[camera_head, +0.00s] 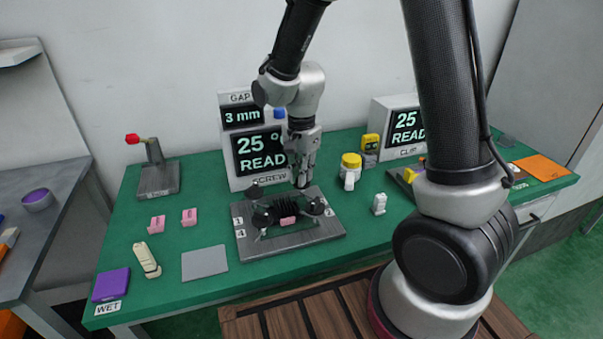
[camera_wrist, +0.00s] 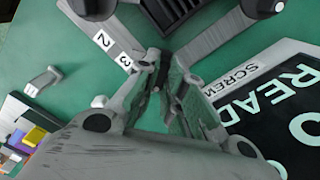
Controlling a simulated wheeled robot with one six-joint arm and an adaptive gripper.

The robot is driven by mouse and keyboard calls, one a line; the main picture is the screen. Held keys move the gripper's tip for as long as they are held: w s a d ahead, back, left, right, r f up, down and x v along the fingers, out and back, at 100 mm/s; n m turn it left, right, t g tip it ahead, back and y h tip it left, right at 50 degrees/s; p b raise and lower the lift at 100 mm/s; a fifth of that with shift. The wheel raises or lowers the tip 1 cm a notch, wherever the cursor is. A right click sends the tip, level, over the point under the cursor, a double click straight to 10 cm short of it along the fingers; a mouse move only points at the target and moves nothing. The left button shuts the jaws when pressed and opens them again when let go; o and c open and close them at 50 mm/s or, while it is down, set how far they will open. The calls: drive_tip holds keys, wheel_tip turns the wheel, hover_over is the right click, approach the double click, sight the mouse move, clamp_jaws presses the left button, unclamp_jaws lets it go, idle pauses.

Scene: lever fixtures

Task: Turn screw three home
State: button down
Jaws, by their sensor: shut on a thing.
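The grey screw fixture (camera_head: 290,240) stands on the green bench, with a dark finned block and a pink piece in its middle. Dark knobs show at its back left (camera_head: 255,190), front left (camera_head: 262,218) and front right (camera_head: 316,206). Labels 1 and 4 are on its left side.
A display panel (camera_head: 236,164) behind the fixture reads "GAP 3 mm", "25" and "SCREW". A yellow-lidded jar (camera_head: 351,160) and a white piece (camera_head: 379,204) stand to the right. Pink blocks (camera_head: 157,222) and a grey pad (camera_head: 205,263) lie to the left.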

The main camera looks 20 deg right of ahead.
drive_tip(key=m, duration=0.4)
drive_tip(key=shift+m, duration=0.3)
drive_tip(key=m, duration=0.3)
drive_tip(key=shift+m, duration=0.4)
drive_tip(key=m, duration=0.3)
drive_tip(key=shift+m, duration=2.1)
drive_tip(key=shift+w, duration=0.1)
drive_tip(key=c, duration=1.5)
unclamp_jaws()
wheel_tip(320, 180, up, 12)
drive_tip(key=shift+r, duration=0.1)
